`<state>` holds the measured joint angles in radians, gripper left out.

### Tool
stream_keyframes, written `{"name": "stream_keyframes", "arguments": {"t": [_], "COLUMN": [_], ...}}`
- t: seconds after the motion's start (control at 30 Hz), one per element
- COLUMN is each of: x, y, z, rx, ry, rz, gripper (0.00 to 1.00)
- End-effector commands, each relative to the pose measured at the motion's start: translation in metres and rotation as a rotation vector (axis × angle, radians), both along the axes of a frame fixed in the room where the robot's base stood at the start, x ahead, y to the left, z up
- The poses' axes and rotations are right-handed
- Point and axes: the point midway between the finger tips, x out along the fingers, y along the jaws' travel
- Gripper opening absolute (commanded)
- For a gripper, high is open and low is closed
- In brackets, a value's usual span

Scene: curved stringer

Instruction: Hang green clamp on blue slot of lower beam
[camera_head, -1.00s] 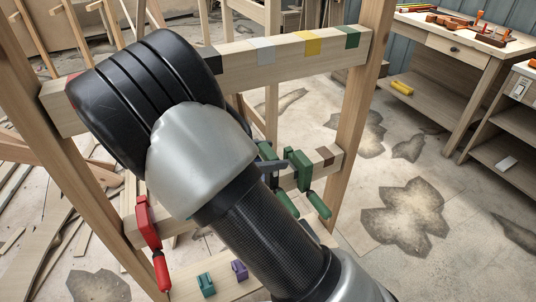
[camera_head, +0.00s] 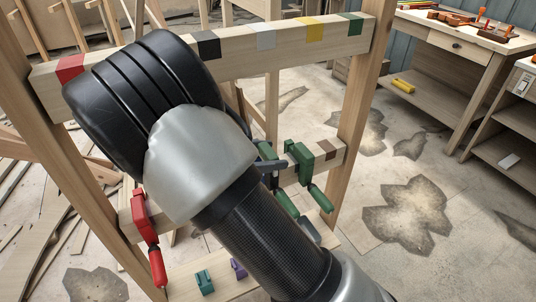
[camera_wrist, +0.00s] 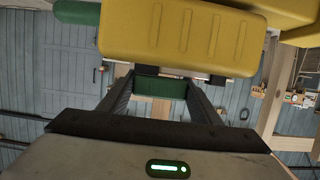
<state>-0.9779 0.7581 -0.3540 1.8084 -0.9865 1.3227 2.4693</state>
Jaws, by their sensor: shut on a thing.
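My gripper (camera_wrist: 160,88) is shut on a green clamp (camera_head: 304,158), which also shows between the fingers in the wrist view (camera_wrist: 160,85). In the head view this clamp is in front of the right part of the lower beam (camera_head: 334,150), its handle angled down to the right. I cannot tell whether it touches the beam. A second green clamp (camera_head: 267,151) shows just left of it, partly behind my arm. A red clamp (camera_head: 143,214) is on the left end of the lower beam. My arm covers the beam's middle, and I see no blue slot.
The upper beam (camera_head: 285,45) carries red, black, grey, yellow and green bands. A right post (camera_head: 358,90) stands close beside the held clamp. A teal clamp (camera_head: 204,282) and a purple clamp (camera_head: 238,268) are low down. A large yellow object (camera_wrist: 183,38) fills the wrist view's top.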

Motion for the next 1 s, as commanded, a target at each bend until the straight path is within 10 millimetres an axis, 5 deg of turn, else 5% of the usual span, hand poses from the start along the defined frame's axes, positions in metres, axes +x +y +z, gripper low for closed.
{"name": "stream_keyframes", "arguments": {"t": [1.0], "x": [0.001], "y": [-0.001], "z": [-0.026], "rx": [-0.002], "ry": [-0.002], "rz": [0.000], "gripper": [0.29]}}
